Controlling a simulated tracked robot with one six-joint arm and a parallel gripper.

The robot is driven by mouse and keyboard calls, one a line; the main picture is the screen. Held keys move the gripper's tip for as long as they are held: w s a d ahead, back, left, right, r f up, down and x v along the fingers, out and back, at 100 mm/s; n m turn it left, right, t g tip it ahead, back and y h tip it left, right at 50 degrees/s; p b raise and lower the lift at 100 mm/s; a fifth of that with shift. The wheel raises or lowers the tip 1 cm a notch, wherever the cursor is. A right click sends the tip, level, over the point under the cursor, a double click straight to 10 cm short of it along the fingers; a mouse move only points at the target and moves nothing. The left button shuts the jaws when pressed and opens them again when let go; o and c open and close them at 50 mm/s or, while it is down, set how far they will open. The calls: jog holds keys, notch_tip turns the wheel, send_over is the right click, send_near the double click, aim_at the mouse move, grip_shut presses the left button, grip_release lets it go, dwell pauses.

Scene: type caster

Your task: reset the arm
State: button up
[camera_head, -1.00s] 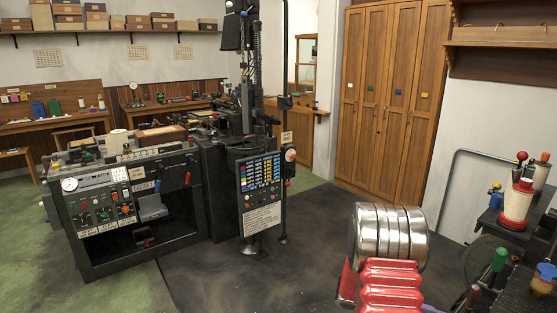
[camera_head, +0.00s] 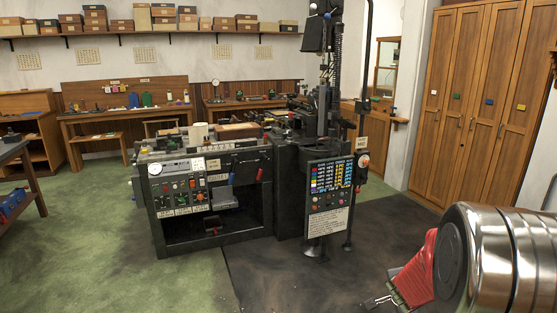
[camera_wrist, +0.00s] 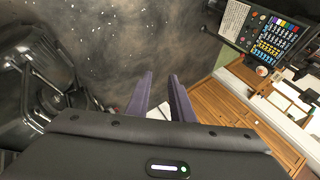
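My gripper (camera_wrist: 161,76) shows in the wrist view as two dark purplish fingers pointing up the picture. There is a gap between the fingertips, and I see nothing held in it. Behind the fingers are a dark, mottled floor and, lower down, a small white patch that I cannot identify. In the head view my arm (camera_head: 492,255) shows at the lower right as a large silver cylinder with a red part beside it. The rest of the arm is cut off by the picture edge.
A black machine with a control panel (camera_head: 181,190) stands in the middle, with a colored display board (camera_head: 331,176) on its right. Wooden cabinets (camera_head: 485,110) line the right wall. A workbench (camera_head: 125,113) stands at the back left. Green floor (camera_head: 85,250) is open at the front left.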

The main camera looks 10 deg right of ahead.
jog(key=s+a+r+n+y, duration=0.2)
jog(key=a+n, duration=0.1)
jog(key=a, duration=0.3)
jog(key=s+a+r+n+g+y, duration=0.1)
jog(key=s+a+r+n, duration=0.1)
jog(key=s+a+n, duration=0.3)
jog(key=a+r+n+y, duration=0.2)
jog(key=a, duration=0.5)
jog(key=s+a+r+n, duration=0.4)
jog(key=s+a+r, duration=0.1)
jog(key=s, duration=0.4)
jog(key=s+a+r+n, duration=0.5)
jog(key=s+r, duration=0.2)
jog(key=s, duration=0.2)
jog(key=shift+a+r+n, duration=0.2)
jog(key=shift+r+n, duration=0.1)
jog(key=shift+r, duration=0.05)
